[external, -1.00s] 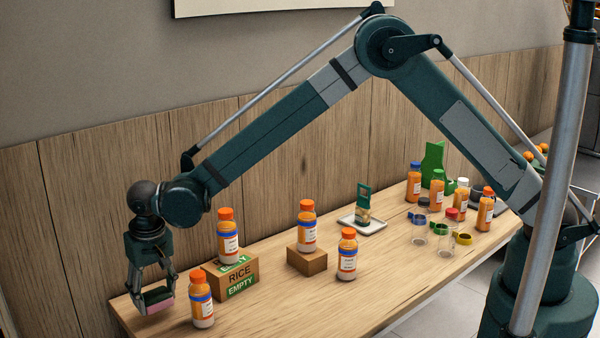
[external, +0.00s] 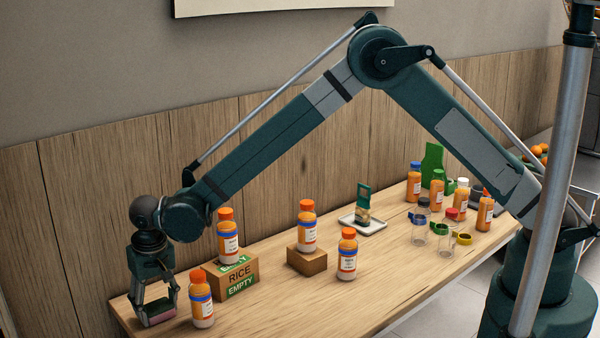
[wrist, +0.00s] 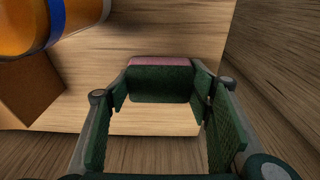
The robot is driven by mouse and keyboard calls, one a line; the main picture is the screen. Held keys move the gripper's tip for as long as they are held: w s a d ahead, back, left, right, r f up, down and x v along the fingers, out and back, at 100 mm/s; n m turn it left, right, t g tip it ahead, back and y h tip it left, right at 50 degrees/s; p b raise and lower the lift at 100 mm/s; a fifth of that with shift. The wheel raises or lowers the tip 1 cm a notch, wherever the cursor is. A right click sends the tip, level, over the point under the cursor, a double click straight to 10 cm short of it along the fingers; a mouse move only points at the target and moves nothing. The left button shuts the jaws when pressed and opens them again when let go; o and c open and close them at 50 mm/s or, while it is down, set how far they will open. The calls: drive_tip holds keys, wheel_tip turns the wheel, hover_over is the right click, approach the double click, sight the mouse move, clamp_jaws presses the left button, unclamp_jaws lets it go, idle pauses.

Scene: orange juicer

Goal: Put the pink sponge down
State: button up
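The pink sponge (external: 158,321) is between the fingertips of my gripper (external: 156,316), low at the left end of the wooden table. In the wrist view it shows a dark green face (wrist: 160,84) with a pink strip (wrist: 160,62) along its far edge.
An orange juice bottle (external: 202,303) stands just right of my gripper. A cardboard rice box (external: 242,281) with another bottle (external: 228,238) on it is behind that. The table's edge and wooden wall (external: 85,230) are close by. More bottles stand farther right.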

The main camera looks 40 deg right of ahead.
sight(160, 308)
drive_tip(key=shift+f, duration=0.15)
drive_tip(key=o, duration=0.6)
drive_tip(key=r, duration=0.4)
drive_tip(key=s+r+p, duration=0.1)
drive_tip(key=r, duration=0.7)
drive_tip(key=shift+s+r+p, duration=0.15)
drive_tip(key=shift+s+p, duration=0.05)
drive_tip(key=shift+p, duration=0.15)
idle(0.4)
